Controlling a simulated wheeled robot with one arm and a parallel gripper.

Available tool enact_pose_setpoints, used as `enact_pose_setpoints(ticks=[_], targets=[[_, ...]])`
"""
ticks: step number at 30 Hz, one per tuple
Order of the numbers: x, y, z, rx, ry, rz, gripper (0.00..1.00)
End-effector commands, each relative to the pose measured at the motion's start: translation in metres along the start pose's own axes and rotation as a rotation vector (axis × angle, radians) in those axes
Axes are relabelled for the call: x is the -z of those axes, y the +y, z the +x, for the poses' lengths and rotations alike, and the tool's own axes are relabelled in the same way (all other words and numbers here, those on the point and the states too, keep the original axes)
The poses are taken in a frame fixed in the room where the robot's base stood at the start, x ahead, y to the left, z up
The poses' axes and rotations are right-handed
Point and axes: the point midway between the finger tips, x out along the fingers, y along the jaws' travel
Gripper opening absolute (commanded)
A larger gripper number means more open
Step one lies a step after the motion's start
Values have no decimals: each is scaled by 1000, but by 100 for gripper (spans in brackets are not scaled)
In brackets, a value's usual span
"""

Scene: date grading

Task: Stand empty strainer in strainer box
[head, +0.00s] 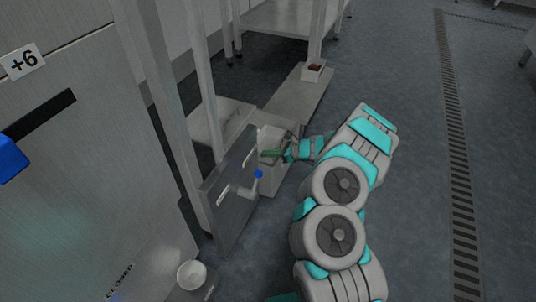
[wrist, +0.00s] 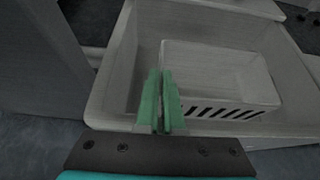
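The strainer (wrist: 235,75) is a pale grey, empty-looking open box with a row of dark slots low in its near wall. My gripper (wrist: 161,92) has its two green fingers nearly together at the strainer's left wall, which appears pinched between them. The strainer lies within the outline of a larger pale box (wrist: 108,108), which I take as the strainer box. I cannot tell whether the strainer touches its floor. In the head view my gripper (head: 272,153) is at a pale container behind a grey upright panel, and my arm hides part of this area.
The grey upright panel (head: 228,205) stands left of my gripper, near a metal post. A low bench (head: 295,100) behind carries a small white box (head: 314,71) with brown contents. A white bowl (head: 191,274) is at lower left. The floor to the right is clear.

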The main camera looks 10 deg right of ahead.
Motion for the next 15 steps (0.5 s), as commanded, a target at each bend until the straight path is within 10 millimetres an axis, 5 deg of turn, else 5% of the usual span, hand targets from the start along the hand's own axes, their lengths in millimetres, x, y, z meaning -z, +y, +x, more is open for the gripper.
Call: enact_pose_setpoints(ticks=[6, 15], targets=[[12, 2, 3, -1, 13, 2, 0], [17, 3, 4, -3, 20, 4, 34]])
